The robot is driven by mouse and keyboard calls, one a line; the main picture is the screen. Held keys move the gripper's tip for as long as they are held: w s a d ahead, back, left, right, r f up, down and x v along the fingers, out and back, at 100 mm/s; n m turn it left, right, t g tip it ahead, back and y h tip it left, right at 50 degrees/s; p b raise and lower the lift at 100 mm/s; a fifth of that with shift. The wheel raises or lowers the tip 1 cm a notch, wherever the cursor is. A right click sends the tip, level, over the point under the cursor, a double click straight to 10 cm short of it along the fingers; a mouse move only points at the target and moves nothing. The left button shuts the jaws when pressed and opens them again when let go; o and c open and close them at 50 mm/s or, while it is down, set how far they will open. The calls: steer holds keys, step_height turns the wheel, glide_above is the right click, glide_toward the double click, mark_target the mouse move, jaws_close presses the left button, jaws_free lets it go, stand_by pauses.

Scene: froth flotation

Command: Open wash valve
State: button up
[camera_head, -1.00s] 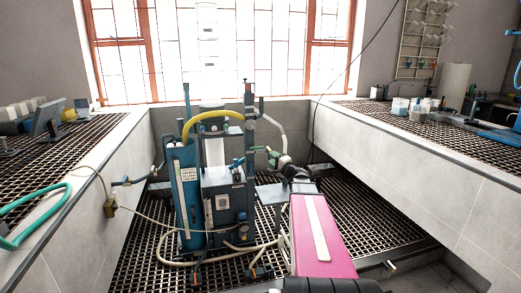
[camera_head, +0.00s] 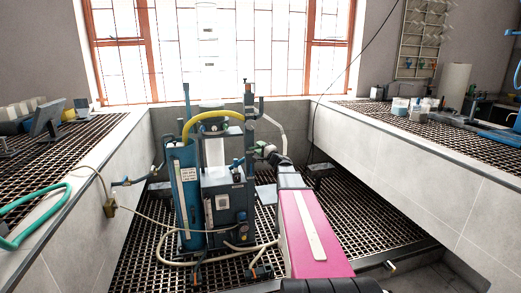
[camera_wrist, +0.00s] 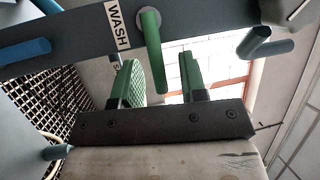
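The flotation machine (camera_head: 224,195) stands on the grated floor in the middle of the head view. In the wrist view, a WASH label (camera_wrist: 118,25) sits on a dark blue-grey bar. Beside the label is the green wash valve handle (camera_wrist: 151,42), a short rounded lever. In the head view my gripper (camera_head: 263,149) is at the machine's upper right side, and the handle is too small to make out.
A yellow hose (camera_head: 212,118) arches over the machine, and a pale hose (camera_head: 274,122) hangs close to my gripper. Tiled walls with grated benches (camera_head: 440,138) bound both sides. Grating right of my arm is clear.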

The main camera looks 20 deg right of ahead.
jaws_close()
steer(key=shift+r, duration=0.1)
steer(key=shift+a+r+n+g+h, duration=0.15)
steer(key=shift+r+n+g, duration=0.35)
steer(key=shift+n, duration=0.7)
steer(key=shift+a+r+n+g+h, duration=0.15)
steer(key=shift+r+n+g, duration=0.35)
steer(key=shift+n, duration=0.7)
steer(key=shift+a+r+n+g, duration=0.2)
steer(key=shift+r+n+g, duration=0.3)
steer(key=shift+n, duration=0.7)
jaws_free()
